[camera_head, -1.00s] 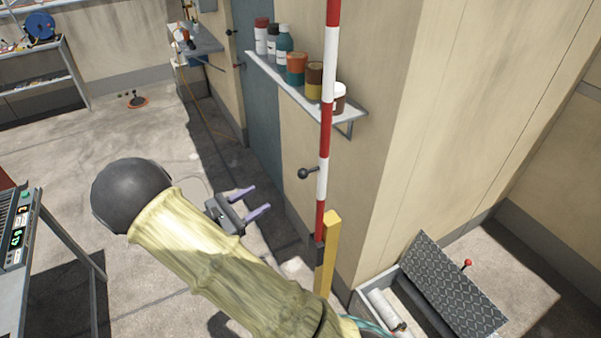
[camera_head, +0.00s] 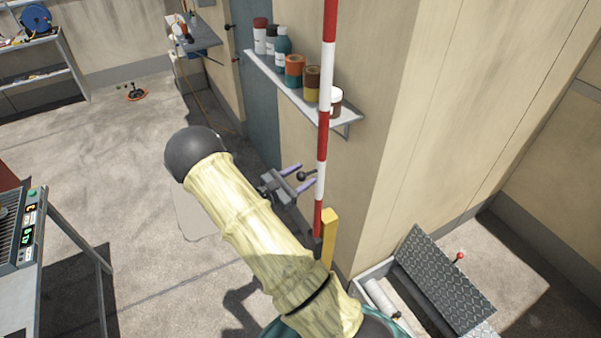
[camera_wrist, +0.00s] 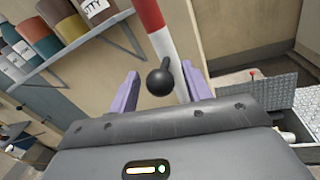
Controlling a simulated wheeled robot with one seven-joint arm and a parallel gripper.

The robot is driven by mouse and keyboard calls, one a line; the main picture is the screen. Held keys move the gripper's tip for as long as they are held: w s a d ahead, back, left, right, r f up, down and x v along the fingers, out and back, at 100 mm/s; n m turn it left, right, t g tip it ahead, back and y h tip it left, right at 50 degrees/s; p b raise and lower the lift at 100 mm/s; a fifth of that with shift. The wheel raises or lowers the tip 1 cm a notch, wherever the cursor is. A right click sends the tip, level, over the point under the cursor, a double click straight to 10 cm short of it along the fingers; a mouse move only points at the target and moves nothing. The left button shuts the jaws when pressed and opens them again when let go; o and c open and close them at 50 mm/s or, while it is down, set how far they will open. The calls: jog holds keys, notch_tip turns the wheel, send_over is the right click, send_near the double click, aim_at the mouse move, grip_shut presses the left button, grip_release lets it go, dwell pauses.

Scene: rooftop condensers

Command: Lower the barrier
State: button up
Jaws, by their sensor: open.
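The barrier (camera_head: 322,143) is a red and white striped pole standing upright beside a yellow post (camera_head: 328,237). A black ball-ended handle (camera_head: 301,176) sticks out from the pole to the left. My gripper (camera_head: 306,175) is open, its two purple fingers pointing at the pole around the handle. In the wrist view, the handle's black ball (camera_wrist: 159,82) lies between the open fingers, with the striped pole (camera_wrist: 172,45) behind it. I cannot tell whether the fingers touch it.
A wall shelf (camera_head: 300,98) with several jars and bottles is just behind and left of the pole. An open floor box with a treadplate lid (camera_head: 440,275) lies at the lower right. A bench with a lit panel (camera_head: 25,230) stands at the left. Floor at the left middle is clear.

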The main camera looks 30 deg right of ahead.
grip_shut()
jog(key=shift+f+b, duration=0.1)
jog(key=shift+b, duration=0.2)
